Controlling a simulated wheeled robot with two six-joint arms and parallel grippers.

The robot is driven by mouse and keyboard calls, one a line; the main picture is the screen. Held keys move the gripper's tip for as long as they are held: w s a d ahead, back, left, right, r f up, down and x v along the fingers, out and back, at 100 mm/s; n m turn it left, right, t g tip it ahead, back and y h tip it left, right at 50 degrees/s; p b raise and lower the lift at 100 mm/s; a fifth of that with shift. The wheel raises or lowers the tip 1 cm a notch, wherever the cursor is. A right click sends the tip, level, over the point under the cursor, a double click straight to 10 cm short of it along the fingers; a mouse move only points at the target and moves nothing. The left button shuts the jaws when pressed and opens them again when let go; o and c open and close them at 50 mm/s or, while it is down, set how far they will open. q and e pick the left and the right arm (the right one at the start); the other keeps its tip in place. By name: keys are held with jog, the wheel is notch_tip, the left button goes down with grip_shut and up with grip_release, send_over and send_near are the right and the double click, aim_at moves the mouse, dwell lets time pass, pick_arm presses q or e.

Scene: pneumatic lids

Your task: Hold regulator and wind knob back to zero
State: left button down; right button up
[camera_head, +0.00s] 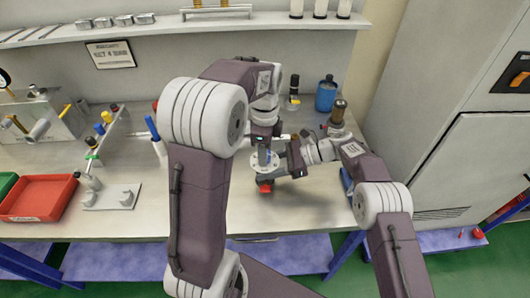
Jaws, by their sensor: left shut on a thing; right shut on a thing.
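The regulator (265,187) is a small item at the middle of the bench; a red part of it shows below my grippers. Most of it, including the knob, is hidden behind the grippers. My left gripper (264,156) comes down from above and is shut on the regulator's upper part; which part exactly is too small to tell. My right gripper (279,168) reaches in from the right and is shut at the regulator's side. The two grippers are very close together.
A red tray (38,198) and a plate with pegs (110,197) lie at the left. A blue container (326,95) and a dark-capped bottle (338,112) stand behind my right arm. The bench front (310,215) is mostly clear. A grey cabinet (470,160) stands at the right.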

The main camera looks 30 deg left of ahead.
pick_arm(q)
jog(key=n, duration=0.6)
pick_arm(e)
jog(key=shift+f, duration=0.15)
pick_arm(q)
jog(key=n, duration=0.5)
jog(key=shift+s, duration=0.1)
jog(key=shift+n, duration=0.5)
jog(key=shift+d, duration=0.1)
jog(key=c, duration=1)
grip_release()
notch_tip(320, 180, up, 12)
